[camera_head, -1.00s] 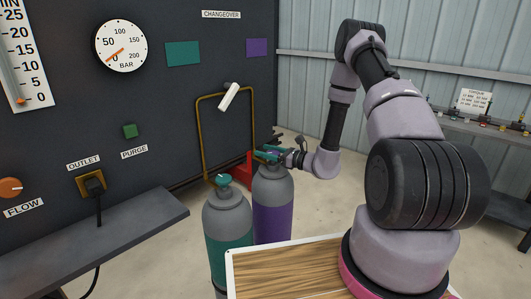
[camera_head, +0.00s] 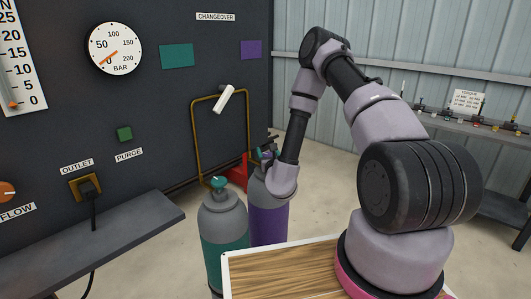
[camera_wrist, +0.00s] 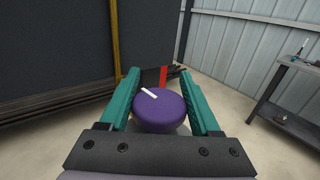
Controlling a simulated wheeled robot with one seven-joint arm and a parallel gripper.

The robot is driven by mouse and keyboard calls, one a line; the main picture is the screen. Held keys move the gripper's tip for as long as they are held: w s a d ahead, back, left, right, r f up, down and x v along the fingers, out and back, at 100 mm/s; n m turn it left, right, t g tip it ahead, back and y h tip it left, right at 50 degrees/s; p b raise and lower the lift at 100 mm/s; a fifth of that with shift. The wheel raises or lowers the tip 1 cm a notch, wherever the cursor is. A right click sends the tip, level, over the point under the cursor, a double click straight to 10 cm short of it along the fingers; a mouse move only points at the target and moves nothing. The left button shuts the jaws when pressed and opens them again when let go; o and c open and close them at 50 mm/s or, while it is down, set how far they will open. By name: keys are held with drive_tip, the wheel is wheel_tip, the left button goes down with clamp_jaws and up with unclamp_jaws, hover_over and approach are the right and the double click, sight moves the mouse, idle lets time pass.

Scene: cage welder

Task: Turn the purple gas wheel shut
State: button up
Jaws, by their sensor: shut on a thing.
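The purple gas wheel (camera_wrist: 160,112) fills the space between the two teal fingers of my gripper (camera_wrist: 164,98) in the wrist view. A white mark lies on its top, slanting from upper left to lower right. My gripper is shut on the wheel's sides. In the head view my gripper (camera_head: 264,155) is at the top of the purple gas bottle (camera_head: 268,222), partly hidden by my forearm. The wheel is barely visible there. The purple bottle stands upright, just behind and right of the green bottle (camera_head: 226,245).
The green bottle's teal wheel (camera_head: 218,183) is close on the left. A dark panel with a gauge (camera_head: 115,48) and a white changeover lever (camera_head: 224,99) stands behind. A grey shelf (camera_head: 110,232) juts out at left. A bench (camera_head: 470,130) stands along the right wall.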

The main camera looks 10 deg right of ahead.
drive_tip(key=shift+d+m+h, duration=0.2)
drive_tip(key=shift+m+h, duration=0.6)
drive_tip(key=shift+h, duration=0.4)
drive_tip(key=o, duration=1.4)
drive_tip(key=shift+c, duration=0.2)
drive_tip(key=s, duration=0.3)
drive_tip(key=s+a, duration=0.1)
drive_tip(key=s, duration=0.5)
drive_tip(key=shift+s+a, duration=0.25)
drive_tip(key=shift+a, duration=0.1)
drive_tip(key=shift+s, duration=0.6)
